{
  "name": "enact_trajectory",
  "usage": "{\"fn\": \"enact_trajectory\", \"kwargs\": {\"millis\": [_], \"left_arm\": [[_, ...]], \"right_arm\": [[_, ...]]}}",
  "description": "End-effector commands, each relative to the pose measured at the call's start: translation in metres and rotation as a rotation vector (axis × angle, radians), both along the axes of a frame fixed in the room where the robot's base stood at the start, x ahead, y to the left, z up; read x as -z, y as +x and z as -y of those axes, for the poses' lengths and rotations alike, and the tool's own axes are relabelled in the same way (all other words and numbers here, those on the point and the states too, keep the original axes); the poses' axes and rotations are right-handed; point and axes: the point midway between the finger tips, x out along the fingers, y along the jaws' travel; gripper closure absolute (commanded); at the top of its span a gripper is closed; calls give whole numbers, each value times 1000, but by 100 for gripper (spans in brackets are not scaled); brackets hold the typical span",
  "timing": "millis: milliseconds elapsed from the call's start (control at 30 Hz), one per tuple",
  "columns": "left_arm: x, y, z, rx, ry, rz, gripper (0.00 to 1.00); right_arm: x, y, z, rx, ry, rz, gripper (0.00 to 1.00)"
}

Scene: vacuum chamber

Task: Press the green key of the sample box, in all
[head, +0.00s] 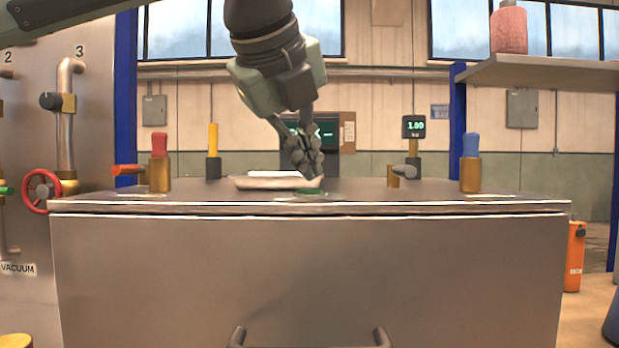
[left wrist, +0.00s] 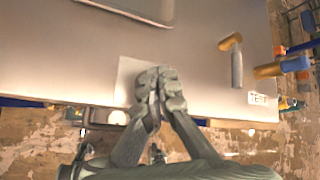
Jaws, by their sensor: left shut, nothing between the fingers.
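A large grey steel box (head: 300,270) with a flat top and a front handle fills the lower middle of the head view. I cannot tell whether it is the sample box. A small flat green key (head: 310,191) shows on a pale patch near the front edge of its top. My left gripper (head: 309,166) points down just above the green key, its fingers shut and empty. I cannot tell whether the fingertips touch it. In the left wrist view the shut fingers (left wrist: 160,86) cover part of a pale plate (left wrist: 127,78), and the green key is hidden. My right gripper is not in view.
A red-topped post (head: 159,172) and a blue-topped post (head: 470,172) stand on the top's sides. A red handwheel (head: 37,190) is at left, and a shelf (head: 545,72) is at upper right.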

Motion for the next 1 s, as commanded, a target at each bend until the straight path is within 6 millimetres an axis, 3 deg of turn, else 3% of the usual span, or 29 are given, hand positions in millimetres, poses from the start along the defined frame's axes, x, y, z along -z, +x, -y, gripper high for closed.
{"fn": "enact_trajectory", "kwargs": {"millis": [433, 700, 1000], "left_arm": [[-6, 0, 0, 0, 0, 1, 100], [-32, 0, 0, 1, -1, 1, 100], [-51, 0, 0, 0, 0, 1, 100]], "right_arm": [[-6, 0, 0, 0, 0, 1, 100], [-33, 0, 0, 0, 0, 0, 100], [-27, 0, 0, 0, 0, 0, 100]]}}
